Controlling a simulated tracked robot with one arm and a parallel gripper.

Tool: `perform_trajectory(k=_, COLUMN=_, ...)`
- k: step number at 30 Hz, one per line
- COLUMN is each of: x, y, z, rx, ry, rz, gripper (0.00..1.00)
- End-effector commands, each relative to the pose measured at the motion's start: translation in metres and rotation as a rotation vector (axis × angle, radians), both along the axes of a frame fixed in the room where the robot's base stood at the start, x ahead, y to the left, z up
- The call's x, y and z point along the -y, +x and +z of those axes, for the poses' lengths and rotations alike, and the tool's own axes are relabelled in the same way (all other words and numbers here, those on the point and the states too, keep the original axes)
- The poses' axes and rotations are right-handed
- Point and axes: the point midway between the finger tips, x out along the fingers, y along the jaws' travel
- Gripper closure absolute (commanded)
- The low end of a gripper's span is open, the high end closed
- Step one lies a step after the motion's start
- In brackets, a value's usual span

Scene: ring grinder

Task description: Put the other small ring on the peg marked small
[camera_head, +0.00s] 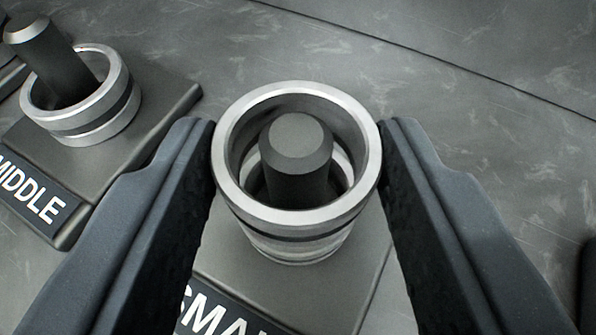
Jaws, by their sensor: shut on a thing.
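My gripper (298,132) is shut on a small metal ring (292,217), with one dark finger against its left side and the other against its right. The ring is silver with a dark band and looks nearly level. The dark peg marked small (297,145) shows inside the ring's opening, roughly centred. From this angle I cannot tell how far the peg's tip reaches into the ring. A second silver ring (300,252) seems to sit lower around the same peg, mostly hidden by the held ring. The peg's label (222,318) is partly cut off.
The peg marked middle (48,60) stands to the left on its own base, with a larger silver ring (83,128) around it. Another dark base edge shows at the far left. The grey surface (480,130) at the upper right is clear.

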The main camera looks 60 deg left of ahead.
Motion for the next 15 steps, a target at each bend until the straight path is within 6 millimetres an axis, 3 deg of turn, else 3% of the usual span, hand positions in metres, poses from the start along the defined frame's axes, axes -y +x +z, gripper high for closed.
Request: perform_trajectory(k=15, x=-0.0001, y=0.0000, z=0.0035, rx=-0.001, ry=0.000, rz=0.000, gripper=0.82)
